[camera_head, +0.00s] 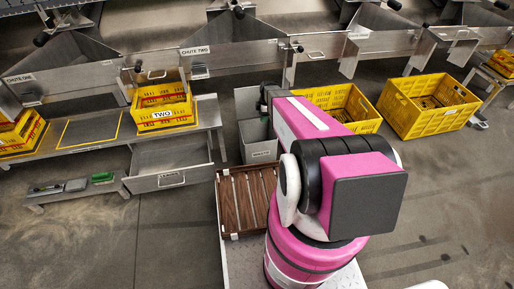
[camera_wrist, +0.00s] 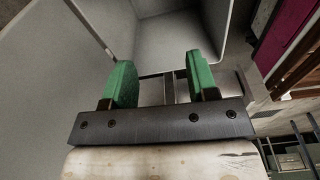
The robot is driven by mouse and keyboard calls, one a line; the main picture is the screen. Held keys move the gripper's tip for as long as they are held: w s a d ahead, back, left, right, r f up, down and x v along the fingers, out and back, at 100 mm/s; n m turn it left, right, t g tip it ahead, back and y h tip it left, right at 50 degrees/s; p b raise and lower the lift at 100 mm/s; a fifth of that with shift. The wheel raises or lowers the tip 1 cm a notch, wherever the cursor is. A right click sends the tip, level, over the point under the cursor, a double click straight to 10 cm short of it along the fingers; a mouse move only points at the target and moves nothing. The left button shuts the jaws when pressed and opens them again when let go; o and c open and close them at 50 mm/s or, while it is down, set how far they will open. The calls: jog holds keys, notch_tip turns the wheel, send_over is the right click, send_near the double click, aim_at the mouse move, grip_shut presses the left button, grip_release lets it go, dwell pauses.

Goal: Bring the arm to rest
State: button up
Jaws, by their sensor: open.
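My arm is pink and black in the head view and reaches away over a grey bin (camera_head: 262,150) with a white label. My gripper (camera_wrist: 158,75) shows in the wrist view with two green-padded fingers spread apart and nothing between them. Beyond the fingers are the pale grey walls and floor of a bin (camera_wrist: 180,35). In the head view the fingers are hidden by the arm or the bin.
A brown slatted wooden tray (camera_head: 229,207) lies beside my arm. A yellow crate marked TWO (camera_head: 164,115) stands on a metal bench. Another yellow crate (camera_head: 428,106) stands at the right. Metal chutes (camera_head: 232,58) line the back. Floor at lower left is clear.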

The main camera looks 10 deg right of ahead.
jog(key=shift+d+r, duration=0.15)
jog(key=shift+r, duration=1.05)
